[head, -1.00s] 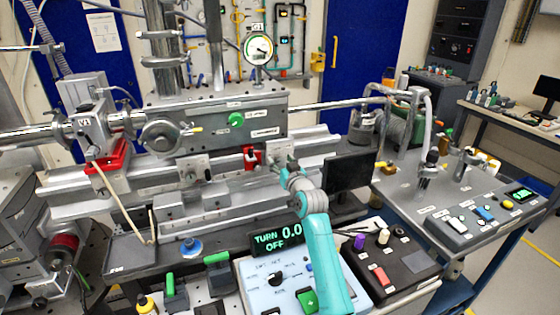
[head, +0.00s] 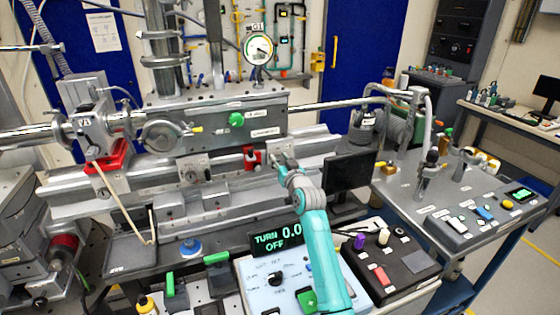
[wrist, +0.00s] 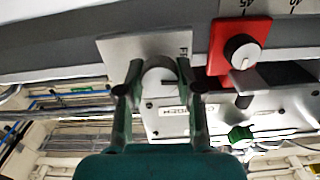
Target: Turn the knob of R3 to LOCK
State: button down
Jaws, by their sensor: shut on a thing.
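In the wrist view my gripper (wrist: 160,70) has its two green fingers on either side of a round grey knob (wrist: 158,86) and is shut on it. The knob sits on a pale metal plate (wrist: 117,50) and has a dark pointer line lying roughly level in the picture. Lettering beginning "FR" is partly visible beside it. No R3 label is readable, so I cannot confirm which knob this is. In the head view my gripper (head: 281,160) reaches the rail's front, just right of a red block, and hides the knob.
The red block (wrist: 222,62) with its own white-faced knob (wrist: 242,51) is close to my right finger in the wrist view. A dark monitor (head: 349,175) stands right of my arm. A pale-blue control box (head: 262,293) with a "TURN 0.0 OFF" display (head: 277,238) lies below.

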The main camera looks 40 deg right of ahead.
jog(key=m, duration=0.8)
jog(key=shift+d+f, duration=0.1)
jog(key=m, duration=0.5)
jog(key=shift+f+m, duration=0.1)
jog(key=shift+m, duration=1.9)
jog(key=c, duration=0.7)
grip_release()
jog(key=shift+c, duration=0.2)
